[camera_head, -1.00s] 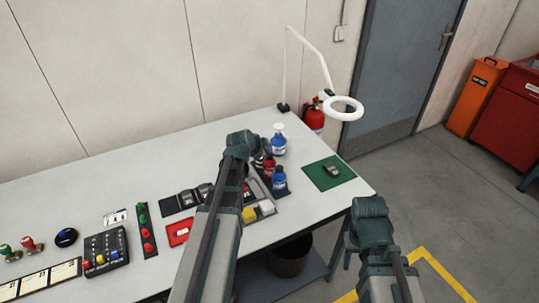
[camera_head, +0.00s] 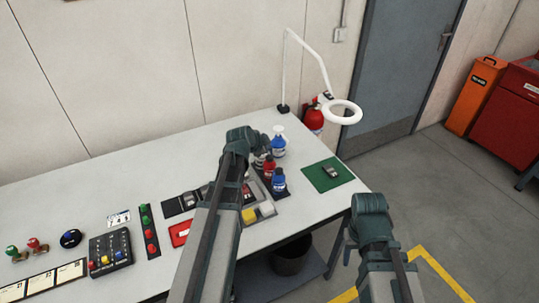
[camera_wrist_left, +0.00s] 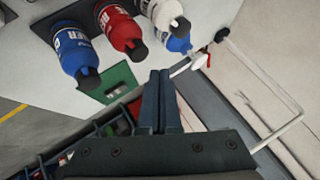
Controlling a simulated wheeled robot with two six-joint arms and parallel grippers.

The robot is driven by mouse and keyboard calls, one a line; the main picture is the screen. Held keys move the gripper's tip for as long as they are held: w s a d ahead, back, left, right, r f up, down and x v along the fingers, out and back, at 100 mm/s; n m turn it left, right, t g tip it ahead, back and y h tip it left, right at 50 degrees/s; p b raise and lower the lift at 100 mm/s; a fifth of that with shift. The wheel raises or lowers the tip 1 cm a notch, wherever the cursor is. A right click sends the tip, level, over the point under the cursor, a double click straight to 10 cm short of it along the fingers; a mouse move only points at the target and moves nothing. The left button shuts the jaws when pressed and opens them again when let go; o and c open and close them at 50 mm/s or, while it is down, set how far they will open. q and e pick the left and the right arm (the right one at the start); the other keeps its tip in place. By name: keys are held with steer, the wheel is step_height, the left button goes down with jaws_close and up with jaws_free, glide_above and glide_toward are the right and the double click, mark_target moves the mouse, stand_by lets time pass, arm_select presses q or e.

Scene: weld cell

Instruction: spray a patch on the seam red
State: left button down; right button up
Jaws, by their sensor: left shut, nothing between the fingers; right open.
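A red bottle (camera_head: 269,167) and a blue bottle (camera_head: 279,182) stand in a dark rack on the bench; a paler bottle behind them is partly hidden by my left wrist. In the left wrist view the red bottle (camera_wrist_left: 120,30), blue bottle (camera_wrist_left: 75,50) and white bottle (camera_wrist_left: 165,14) stand ahead of my left gripper (camera_wrist_left: 160,76), which is shut, empty and apart from them. A small metal piece (camera_head: 331,172) lies on a green mat (camera_head: 318,184); I cannot make out a seam. My right gripper (camera_head: 350,252) is open, low beyond the bench's front edge, its fingers mostly hidden.
A blue-and-white spray bottle (camera_head: 278,147) stands behind the rack. A white ring lamp (camera_head: 341,112) overhangs the back right corner, near a red extinguisher (camera_head: 313,120). A button box (camera_head: 110,248), stamps and trays fill the left. The bench around the mat is clear.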

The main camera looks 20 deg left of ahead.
mark_target(267, 159)
arm_select(q)
steer(key=shift+r+p, duration=1.55)
steer(key=shift+r, duration=0.4)
steer(key=shift+f, duration=0.1)
stand_by(0.9)
steer(key=n, duration=0.5)
steer(key=shift+r, duration=0.35)
step_height(267, 159, up, 3)
steer(key=n+p, duration=0.3)
steer(key=n, duration=2.8)
steer(key=shift+p, duration=0.3)
